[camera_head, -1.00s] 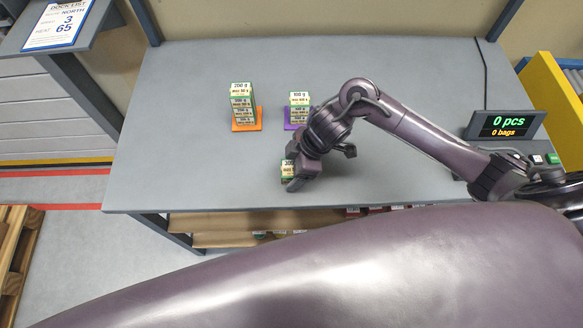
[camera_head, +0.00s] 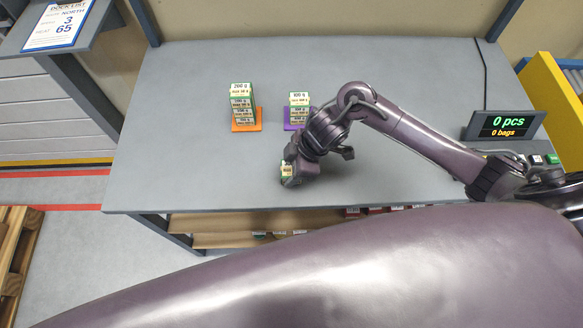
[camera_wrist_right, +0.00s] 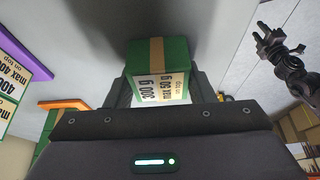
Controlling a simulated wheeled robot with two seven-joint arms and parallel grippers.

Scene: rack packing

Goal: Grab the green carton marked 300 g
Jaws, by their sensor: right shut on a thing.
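The green carton marked 300 g (camera_wrist_right: 158,72) is between the fingers of my right gripper (camera_wrist_right: 160,88) in the right wrist view. I cannot tell whether the carton still touches the table. A dark jointed hand, likely my left gripper (camera_wrist_right: 275,42), shows at the upper right of the wrist view; its opening is unclear.
A stack of cartons (camera_head: 242,103) stands on an orange mat (camera_head: 236,127) at the left. Another stack (camera_head: 299,107) stands on a purple mat (camera_head: 288,124), close behind my right arm. A display (camera_head: 505,124) reads 0 pcs, 0 bags. The table's left front (camera_head: 190,180) is clear.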

